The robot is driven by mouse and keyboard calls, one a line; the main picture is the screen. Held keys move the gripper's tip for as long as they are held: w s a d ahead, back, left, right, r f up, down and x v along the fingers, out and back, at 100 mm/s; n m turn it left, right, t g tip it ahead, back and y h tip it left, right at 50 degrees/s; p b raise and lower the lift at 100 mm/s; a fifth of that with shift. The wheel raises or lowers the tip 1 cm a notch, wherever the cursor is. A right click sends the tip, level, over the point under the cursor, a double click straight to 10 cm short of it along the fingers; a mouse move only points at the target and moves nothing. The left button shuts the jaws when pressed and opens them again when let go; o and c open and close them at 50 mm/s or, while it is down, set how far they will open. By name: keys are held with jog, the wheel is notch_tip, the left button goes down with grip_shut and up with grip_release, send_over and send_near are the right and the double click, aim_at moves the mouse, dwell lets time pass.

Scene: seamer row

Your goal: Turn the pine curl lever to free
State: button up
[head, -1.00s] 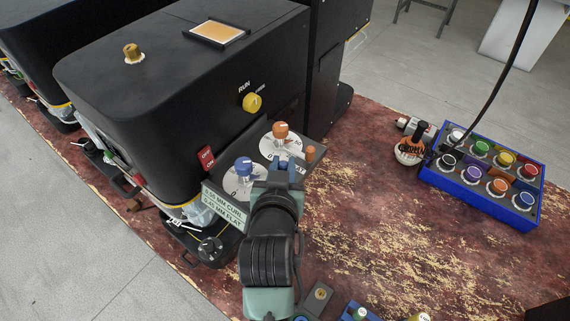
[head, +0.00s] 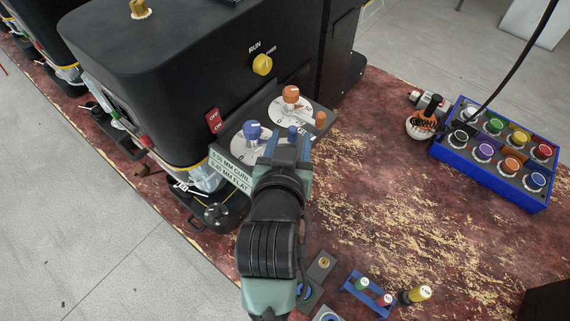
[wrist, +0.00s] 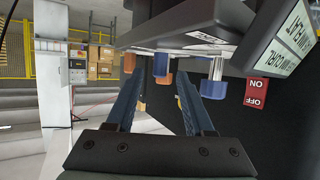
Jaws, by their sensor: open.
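The black machine's control plate (head: 225,152) carries a blue knob (head: 252,131) and an orange knob (head: 291,97), each on a white dial. A small blue lever (head: 292,132) and a small orange lever (head: 320,118) stand beside them. A label (head: 231,172) reads CURL and FLAT; I cannot tell which lever is the pine curl one. My gripper (head: 291,146) is open at the small blue lever. In the wrist view, the small blue lever (wrist: 160,64) shows between the fingers, and the blue knob (wrist: 215,80) is right of them. Contact is unclear.
A yellow RUN knob (head: 262,64) and red switch (head: 213,121) are on the machine. A blue box of coloured knobs (head: 437,156) and a round jar (head: 421,126) are at right. Small blocks and a blue rack (head: 369,296) lie near the front. The middle tabletop is clear.

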jog(key=p+v, duration=0.1)
jog(key=v, duration=0.8)
jog(key=shift+r, duration=0.1)
dwell(0.3)
